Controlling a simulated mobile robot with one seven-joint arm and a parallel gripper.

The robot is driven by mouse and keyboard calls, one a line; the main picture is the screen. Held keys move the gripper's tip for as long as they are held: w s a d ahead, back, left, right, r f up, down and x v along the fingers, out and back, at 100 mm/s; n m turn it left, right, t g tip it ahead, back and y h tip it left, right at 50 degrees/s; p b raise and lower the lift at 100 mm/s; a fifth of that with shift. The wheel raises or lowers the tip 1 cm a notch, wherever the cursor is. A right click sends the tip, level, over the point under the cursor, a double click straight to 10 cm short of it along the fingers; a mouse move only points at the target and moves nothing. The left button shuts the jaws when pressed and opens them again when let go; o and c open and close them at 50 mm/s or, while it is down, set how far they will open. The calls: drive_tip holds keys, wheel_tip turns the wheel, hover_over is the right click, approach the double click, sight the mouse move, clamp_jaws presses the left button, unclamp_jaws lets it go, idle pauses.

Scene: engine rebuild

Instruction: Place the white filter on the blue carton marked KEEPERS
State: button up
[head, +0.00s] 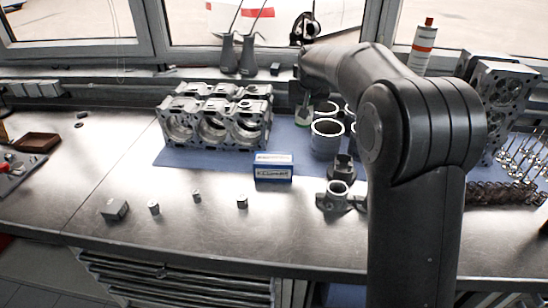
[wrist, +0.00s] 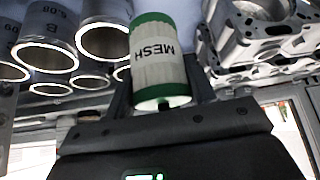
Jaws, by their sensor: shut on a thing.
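The white filter (wrist: 158,62) has green end bands and a label reading MESH. My gripper (wrist: 160,88) is shut on it, with one finger on each side. In the head view the filter (head: 303,115) shows only in part under my gripper (head: 300,97), above the back of the bench between the engine block and the cylinder liners. The blue carton (head: 273,174) sits on the front edge of the blue mat, left of and nearer than the filter. Its white labels are too small to read surely. Nothing lies on its top.
The engine block (head: 215,118) stands behind the carton to the left. Grey cylinder liners (head: 327,138) stand to the right, with a grey metal part (head: 338,197) in front of them. Several small metal pieces (head: 197,196) lie on the bench (head: 110,172). The blue mat (head: 210,160) is bare left of the carton.

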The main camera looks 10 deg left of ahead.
drive_tip(key=s+d+r, duration=0.2)
drive_tip(key=s+d, duration=0.1)
drive_tip(key=s, duration=0.5)
hover_over(274, 158)
wheel_tip(274, 158, down, 7)
drive_tip(key=shift+f, duration=2)
drive_tip(key=shift+f, duration=0.15)
drive_tip(key=o, duration=1.1)
drive_tip(key=shift+c, duration=0.2)
